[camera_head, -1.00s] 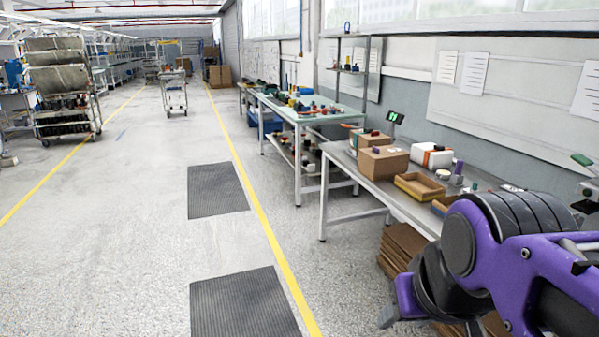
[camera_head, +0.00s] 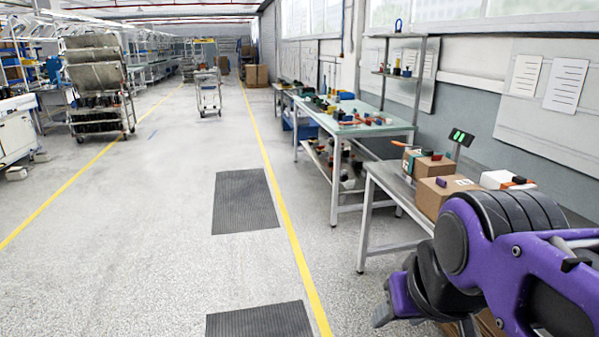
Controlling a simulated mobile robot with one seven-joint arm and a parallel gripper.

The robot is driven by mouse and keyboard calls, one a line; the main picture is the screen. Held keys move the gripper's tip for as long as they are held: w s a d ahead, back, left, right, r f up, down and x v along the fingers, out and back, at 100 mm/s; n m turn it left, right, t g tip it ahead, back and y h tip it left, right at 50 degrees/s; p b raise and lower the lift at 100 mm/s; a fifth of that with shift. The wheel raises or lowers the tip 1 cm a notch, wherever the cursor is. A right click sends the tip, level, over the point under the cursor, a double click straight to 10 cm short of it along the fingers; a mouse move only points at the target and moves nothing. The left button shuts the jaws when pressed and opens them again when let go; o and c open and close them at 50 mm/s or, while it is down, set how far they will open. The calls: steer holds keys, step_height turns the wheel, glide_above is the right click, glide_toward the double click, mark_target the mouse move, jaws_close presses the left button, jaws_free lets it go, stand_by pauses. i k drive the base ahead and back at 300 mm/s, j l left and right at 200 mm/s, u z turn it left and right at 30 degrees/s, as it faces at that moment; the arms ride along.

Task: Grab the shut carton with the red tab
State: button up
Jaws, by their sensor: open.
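Several cartons stand on the grey workbench (camera_head: 380,172) at the right. The rear brown carton (camera_head: 432,168) has a small reddish tab (camera_head: 437,156) on top and a teal strip on its left side; it looks shut. The front brown carton (camera_head: 430,201) has a purple tab (camera_head: 441,182) and also looks shut. A white carton (camera_head: 494,180) with an orange-red piece stands to the right, partly hidden by my arm. My gripper (camera_head: 388,308) shows only in part at lower right, below and in front of the bench, apart from the cartons and empty as far as visible.
A device with a green-lit screen (camera_head: 461,137) stands behind the cartons. A second table (camera_head: 372,130) with small parts stands farther back. Dark floor mats (camera_head: 245,200) lie left of the yellow line. The floor to the left is open; wheeled racks (camera_head: 98,85) stand beyond.

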mark_target(433, 166)
steer(key=i, duration=1.2)
steer(key=i+z, duration=0.2)
steer(key=i, duration=0.35)
steer(key=i+j+z, duration=0.2)
steer(key=i, duration=0.3)
